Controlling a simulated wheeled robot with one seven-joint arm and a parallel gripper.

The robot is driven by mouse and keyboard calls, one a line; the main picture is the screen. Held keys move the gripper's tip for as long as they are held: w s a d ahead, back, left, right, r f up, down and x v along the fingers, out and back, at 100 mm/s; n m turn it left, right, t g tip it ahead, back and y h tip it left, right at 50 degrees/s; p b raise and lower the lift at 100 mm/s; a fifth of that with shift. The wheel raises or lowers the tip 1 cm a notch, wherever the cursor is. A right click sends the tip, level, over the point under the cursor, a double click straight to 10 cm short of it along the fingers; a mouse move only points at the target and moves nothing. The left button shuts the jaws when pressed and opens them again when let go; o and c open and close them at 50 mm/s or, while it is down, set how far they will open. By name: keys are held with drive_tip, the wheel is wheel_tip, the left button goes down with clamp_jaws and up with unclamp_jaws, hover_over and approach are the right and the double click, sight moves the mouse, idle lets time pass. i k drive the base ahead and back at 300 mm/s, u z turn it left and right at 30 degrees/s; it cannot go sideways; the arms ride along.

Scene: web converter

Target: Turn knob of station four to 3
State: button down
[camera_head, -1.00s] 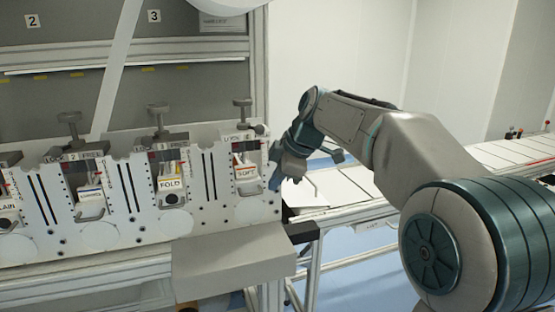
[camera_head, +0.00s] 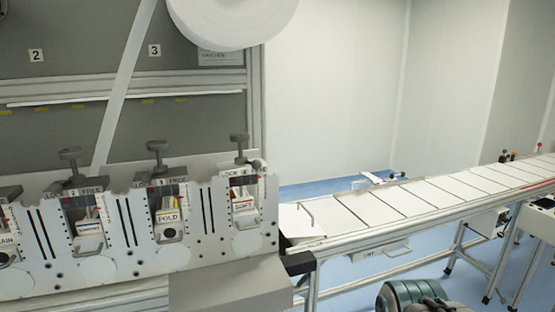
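Station four is the rightmost unit on the white converter panel, with a "LOCK 4" plate and a "SOFT" label (camera_head: 244,206). A dark T-shaped knob (camera_head: 239,140) stands upright on its screw above this station. The scale marks beside it are too small to read, so I cannot tell its setting. My gripper is out of view. Only a teal and grey part of my arm shows at the bottom edge, right of centre, well away from the knob.
Similar knobs stand over station three (camera_head: 156,147) and station two (camera_head: 69,154) to the left. A white paper roll (camera_head: 235,18) hangs above. A conveyor (camera_head: 372,207) runs to the right. The space just right of the panel, above the conveyor, is clear.

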sight(240, 138)
drive_tip(key=k, duration=0.55)
drive_tip(key=u, duration=0.25)
drive_tip(key=i, duration=1)
drive_tip(key=u, duration=0.45)
